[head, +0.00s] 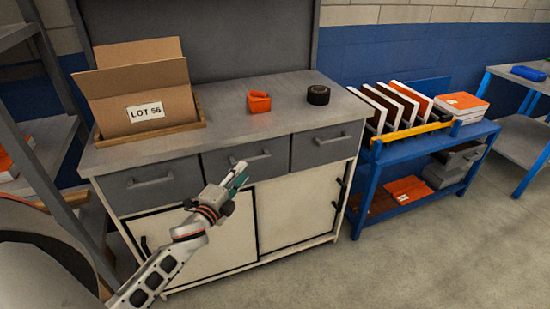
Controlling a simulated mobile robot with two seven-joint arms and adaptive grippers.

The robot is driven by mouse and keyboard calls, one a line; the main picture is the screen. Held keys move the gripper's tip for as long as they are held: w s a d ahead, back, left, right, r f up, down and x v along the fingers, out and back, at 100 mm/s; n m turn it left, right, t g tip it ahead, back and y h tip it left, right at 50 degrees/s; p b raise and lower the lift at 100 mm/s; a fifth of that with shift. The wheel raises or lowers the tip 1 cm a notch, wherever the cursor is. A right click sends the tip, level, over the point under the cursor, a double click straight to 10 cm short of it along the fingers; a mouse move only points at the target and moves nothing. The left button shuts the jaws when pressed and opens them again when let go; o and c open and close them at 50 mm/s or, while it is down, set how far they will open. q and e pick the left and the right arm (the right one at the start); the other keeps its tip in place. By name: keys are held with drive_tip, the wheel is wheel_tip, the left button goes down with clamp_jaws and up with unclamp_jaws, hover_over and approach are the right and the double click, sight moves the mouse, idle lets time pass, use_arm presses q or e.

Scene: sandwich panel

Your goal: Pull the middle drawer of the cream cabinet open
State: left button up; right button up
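The cream cabinet (286,220) stands ahead, with a grey top and a row of grey drawers above cream doors. The middle drawer (272,165) looks closed, its front in line with the left drawer (128,189) and the right drawer (327,146). Its bar handle (258,157) shows just above and right of my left gripper's tips. My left gripper (239,175) comes up from the lower left, in front of the middle drawer, covering its lower left part. I see teal on its fingers. I cannot tell whether it is open or shut, or whether it touches the handle. My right gripper is out of view.
An open cardboard box (142,95) labelled LOT 56, an orange object (259,102) and a black roll (318,95) sit on the cabinet top. A blue cart (372,171) with upright panels stands close at the right. Grey shelving (42,160) is at left. Floor in front is clear.

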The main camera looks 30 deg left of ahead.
sight(250, 163)
use_arm(q)
drive_tip(key=shift+w+a, duration=0.2)
drive_tip(key=shift+w, duration=1.7)
drive_tip(key=shift+w+a, duration=0.15)
drive_tip(key=shift+w, duration=1.75)
clamp_jaws()
